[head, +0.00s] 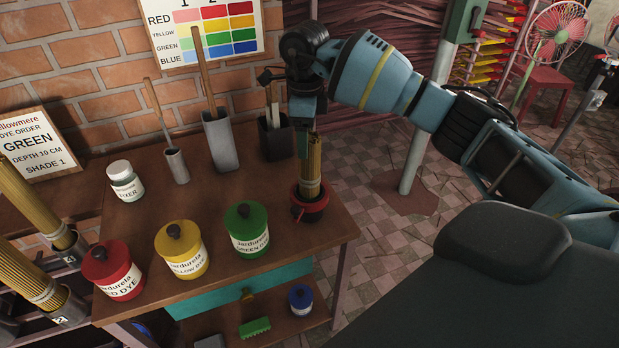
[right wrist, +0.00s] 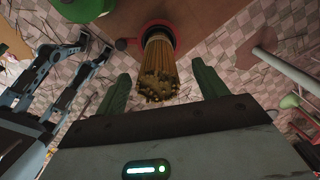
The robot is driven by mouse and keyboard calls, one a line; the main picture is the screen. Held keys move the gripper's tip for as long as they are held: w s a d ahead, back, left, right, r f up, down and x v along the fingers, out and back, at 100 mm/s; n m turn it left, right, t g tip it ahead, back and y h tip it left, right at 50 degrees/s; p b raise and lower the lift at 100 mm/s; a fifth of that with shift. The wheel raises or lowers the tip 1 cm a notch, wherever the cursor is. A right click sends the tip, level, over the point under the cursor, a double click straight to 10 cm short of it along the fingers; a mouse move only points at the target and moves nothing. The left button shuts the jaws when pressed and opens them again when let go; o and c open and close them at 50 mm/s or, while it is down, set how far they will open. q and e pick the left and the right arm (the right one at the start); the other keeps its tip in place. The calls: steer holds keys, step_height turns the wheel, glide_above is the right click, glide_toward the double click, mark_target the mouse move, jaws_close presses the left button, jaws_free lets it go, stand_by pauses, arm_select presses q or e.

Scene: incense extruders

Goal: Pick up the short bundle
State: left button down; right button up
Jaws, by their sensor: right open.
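The short bundle (head: 315,160) of thin tan sticks stands upright in a dark pot with a red rim (head: 311,209) near the right edge of the wooden table. My right gripper (head: 304,140) points down at the bundle's upper end. In the right wrist view, the bundle's stick ends (right wrist: 158,88) lie between the two spread green fingers of my right gripper (right wrist: 163,84), with visible gaps on both sides. The right gripper is open and holds nothing.
Red (head: 113,270), yellow (head: 182,250) and green (head: 246,230) dye jars stand on the table (head: 215,285). A white jar (head: 125,182) and tool holders stand behind. Two longer bundles stand in holders at far left.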

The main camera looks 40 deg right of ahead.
mark_target(309, 154)
steer(key=shift+s+d+f+p, duration=0.15)
steer(key=shift+s+f, duration=0.1)
steer(key=shift+f, duration=1.05)
steer(key=shift+s+f+p, duration=0.15)
steer(key=shift+s+f, duration=0.05)
steer(key=shift+f, duration=1.1)
steer(key=shift+c, duration=0.4)
steer(key=c, duration=1.5)
